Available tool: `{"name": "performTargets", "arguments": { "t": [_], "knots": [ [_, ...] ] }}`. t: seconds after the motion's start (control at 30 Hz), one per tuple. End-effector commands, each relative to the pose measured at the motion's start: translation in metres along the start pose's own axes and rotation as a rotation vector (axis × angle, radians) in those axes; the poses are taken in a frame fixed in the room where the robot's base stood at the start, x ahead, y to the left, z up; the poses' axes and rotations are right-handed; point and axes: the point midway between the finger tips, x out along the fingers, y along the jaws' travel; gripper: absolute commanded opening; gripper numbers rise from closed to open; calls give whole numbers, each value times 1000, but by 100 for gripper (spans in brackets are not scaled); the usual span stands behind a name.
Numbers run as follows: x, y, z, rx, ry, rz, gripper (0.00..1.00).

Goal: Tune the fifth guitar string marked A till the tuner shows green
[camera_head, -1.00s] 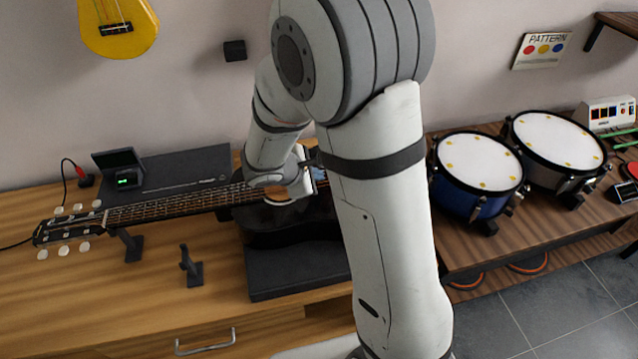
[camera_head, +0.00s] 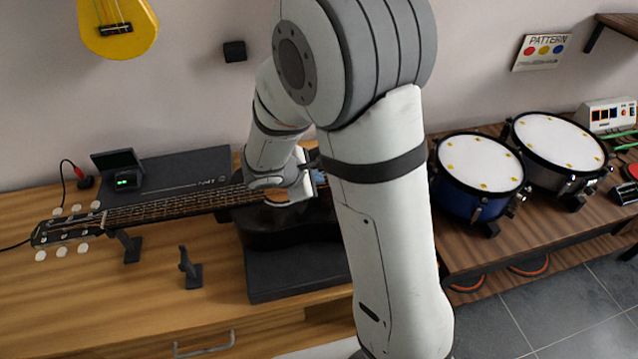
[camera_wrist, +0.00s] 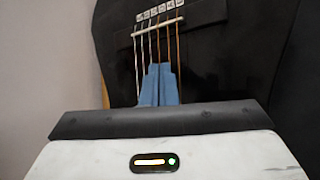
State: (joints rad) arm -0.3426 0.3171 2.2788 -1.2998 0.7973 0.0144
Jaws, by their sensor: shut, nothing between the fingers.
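A black guitar (camera_head: 285,232) lies on the bench, its neck (camera_head: 165,209) reaching left to a headstock (camera_head: 62,232) with pale pegs. My gripper (camera_wrist: 160,80) has blue fingers, shut together and empty, over the strings (camera_wrist: 142,62) in the wrist view. I cannot tell whether the fingers touch a string. The strings are silvery on the left and copper-brown on the right, and run to a bridge (camera_wrist: 190,21) with small white labels, too small to read. A small tuner (camera_head: 127,180) with a green-lit display stands behind the neck.
A dark raised lid panel (camera_head: 117,160) stands behind the tuner. Black stands (camera_head: 190,270) and a dark pad (camera_head: 295,272) are on the bench. Two drums (camera_head: 478,175) stand on the right. A yellow ukulele (camera_head: 118,25) hangs on the wall. The front left bench is bare.

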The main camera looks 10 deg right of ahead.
Motion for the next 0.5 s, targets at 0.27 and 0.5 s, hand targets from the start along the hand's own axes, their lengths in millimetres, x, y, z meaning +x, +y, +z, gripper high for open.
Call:
{"name": "performTargets", "arguments": {
  "t": [0.27, 0.5],
  "knots": [
    [-7, 6, 6, 1, 0, 1, 0],
    [-10, 7, 8, 0, 0, 0, 0]
  ]
}}
